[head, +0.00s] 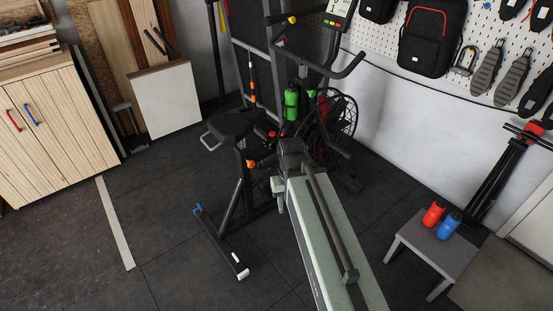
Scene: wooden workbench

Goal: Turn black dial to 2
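I cannot make out the black dial or any numbers in the head view. The exercise bike (238,180) stands in the middle, with a black seat, handlebars and a fan wheel. Its console (338,10) is at the top edge, partly cut off, with a small lit screen. The dark end of my arm, which seems to be my gripper (291,150), is in front of the bike. Its fingers cannot be made out, so I cannot tell whether they are open or shut, or whether they touch anything.
A green bottle (291,103) is by the bike. A wooden cabinet (55,130) stands left. A pegboard (490,35) hangs at upper right. The dark floor at lower left is mostly clear.

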